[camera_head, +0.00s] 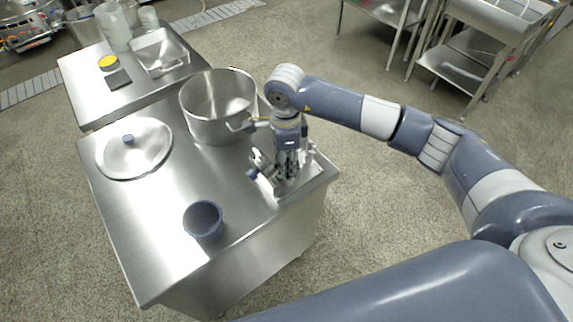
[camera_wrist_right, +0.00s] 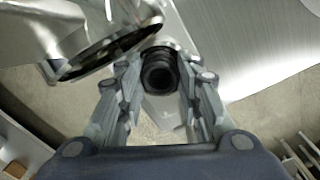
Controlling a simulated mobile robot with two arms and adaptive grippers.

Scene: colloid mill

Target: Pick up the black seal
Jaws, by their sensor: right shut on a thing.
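The black seal (camera_wrist_right: 158,76) is a small dark ring with a hollow middle, seen end-on in the right wrist view. It sits between the fingertips of my right gripper (camera_wrist_right: 160,66), which is shut on it. In the head view my right gripper (camera_head: 288,172) points down over the metal mill parts at the right corner of the steel table (camera_head: 165,215). The seal cannot be made out there. Whether it still touches the metal part beside it is not clear. My left gripper is not in view.
A large steel pot (camera_head: 205,125) stands just left of my right gripper. A round lid (camera_head: 133,150) and a blue cup (camera_head: 204,221) are on the same table. A second table (camera_head: 85,95) behind holds a steel tray (camera_head: 160,52) and a yellow item (camera_head: 108,62).

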